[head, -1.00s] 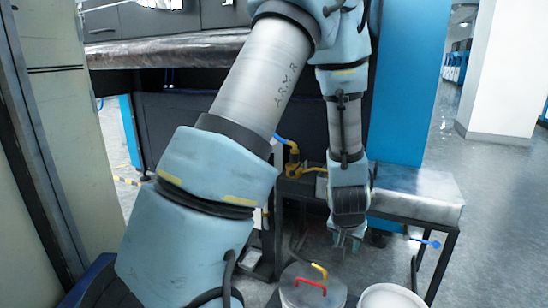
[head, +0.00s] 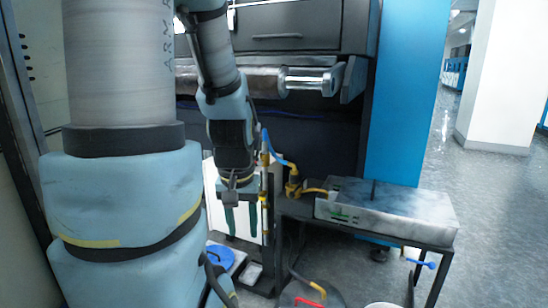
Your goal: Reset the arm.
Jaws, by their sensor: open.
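My arm fills the left of the head view. My gripper (head: 241,218) hangs at the end of the forearm, pointing down, its two dark green fingers apart with nothing seen between them. It is left of the metal table and in front of a pale upright panel (head: 214,190).
A metal-topped table (head: 415,205) with a yellow fitting (head: 292,186) stands right of my gripper. Behind is a dark machine with a roller (head: 308,80) and a blue column (head: 402,90). Below are a lidded pot with a red handle (head: 310,301) and a blue round thing (head: 220,257). Open floor lies right.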

